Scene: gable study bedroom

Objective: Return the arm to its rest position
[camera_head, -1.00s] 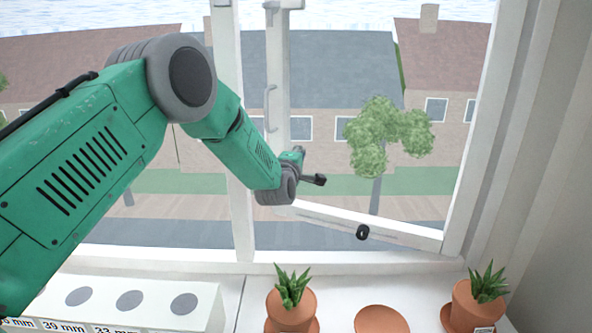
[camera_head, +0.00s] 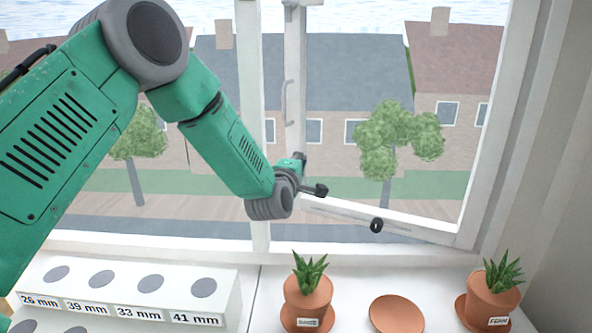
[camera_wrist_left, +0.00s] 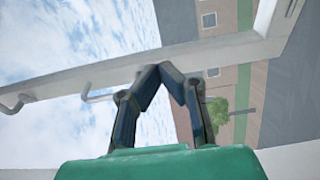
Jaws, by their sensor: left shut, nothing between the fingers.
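My left arm comes in from the left in the head view, its elbow high at the upper left and its forearm sloping down to the right. My left gripper (camera_head: 303,158) is small there, in front of the window and partly hidden by my wrist. In the left wrist view the two dark fingers (camera_wrist_left: 165,68) meet at their tips, with nothing between them. Behind them is a white window frame bar (camera_wrist_left: 100,72); I cannot tell whether they touch it. My right gripper is in neither view.
An open window sash (camera_head: 425,222) with a black ring-like fitting (camera_head: 376,225) is right of my wrist. On the sill stand a potted plant (camera_head: 308,293), an empty terracotta saucer (camera_head: 397,314), another potted plant (camera_head: 494,295) and a white labelled block with round grey spots (camera_head: 228,293).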

